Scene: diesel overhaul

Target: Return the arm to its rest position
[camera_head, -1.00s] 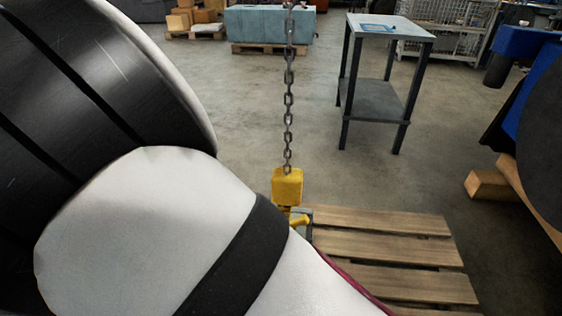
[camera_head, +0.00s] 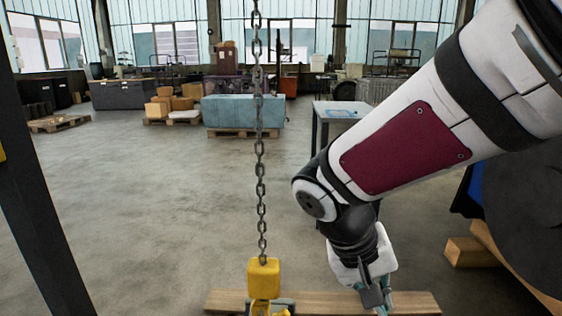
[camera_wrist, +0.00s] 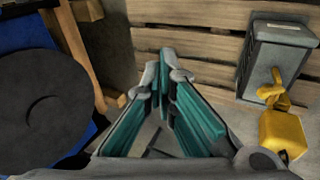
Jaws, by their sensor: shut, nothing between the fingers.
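My arm reaches in from the upper right of the head view and bends down at its wrist. My gripper (camera_head: 375,298) hangs at the lower middle right, above the wooden pallet. In the wrist view my gripper (camera_wrist: 165,65) points down with its teal-lined fingers drawn together at the tips, and nothing is held. The fingertips are partly cut off by the bottom edge in the head view.
A chain (camera_head: 260,150) with a yellow hook block (camera_head: 264,278) hangs left of my gripper. A grey box (camera_wrist: 270,55) stands on the pallet (camera_wrist: 190,45) beside the hook. A small table (camera_head: 335,112) stands behind my arm. A dark round part (camera_wrist: 50,105) lies left in the wrist view.

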